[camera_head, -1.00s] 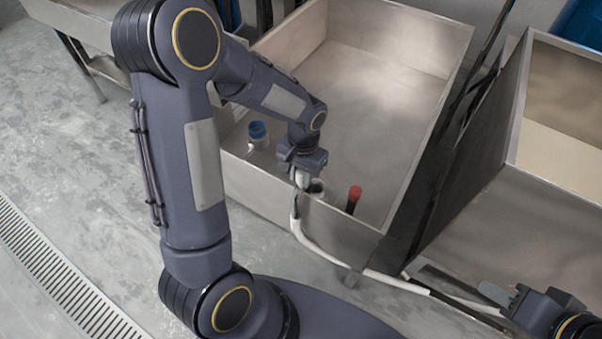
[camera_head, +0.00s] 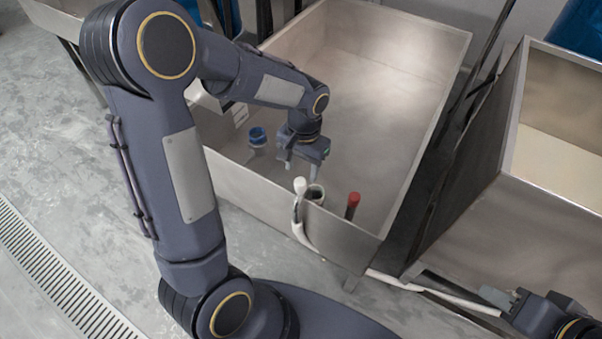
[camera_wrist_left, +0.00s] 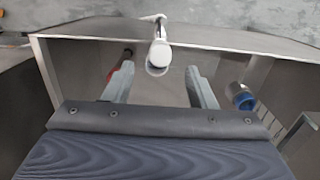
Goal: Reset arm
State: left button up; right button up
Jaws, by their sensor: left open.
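My left gripper (camera_head: 301,166) is open and empty, held low inside the steel basin (camera_head: 232,178) with its fingers pointing down. In the left wrist view its two fingers (camera_wrist_left: 160,86) stand wide apart. The white hose end (camera_head: 300,186) rests upright at the basin's near wall, just in front of the gripper. It also shows in the left wrist view (camera_wrist_left: 158,56), beyond and between the fingers, apparently clear of them. My right gripper (camera_head: 508,298) is partly in view at the lower right; its opening is unclear.
Beside the hose stand a dark-mouthed holder (camera_head: 316,194) and a red-topped stick (camera_head: 353,200). A blue-topped container (camera_head: 257,137) is at the basin's left wall. A second steel bin (camera_head: 550,235) stands to the right. The basin's middle (camera_head: 385,110) is clear.

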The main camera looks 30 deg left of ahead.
pick_arm(q)
jog(key=shift+r, duration=0.85)
jog(key=s+r+n+t+h, duration=0.1)
jog(key=s+r+t+h, duration=0.15)
jog(key=s+r, duration=0.45)
jog(key=s+r+n+t+h, duration=0.1)
jog(key=s+r+t, duration=0.3)
jog(key=s, duration=0.6)
notch_tip(320, 180, up, 14)
jog(key=d+p, duration=0.1)
jog(key=p, duration=1.3)
jog(key=shift+s, duration=0.1)
jog(key=shift+c, duration=0.4)
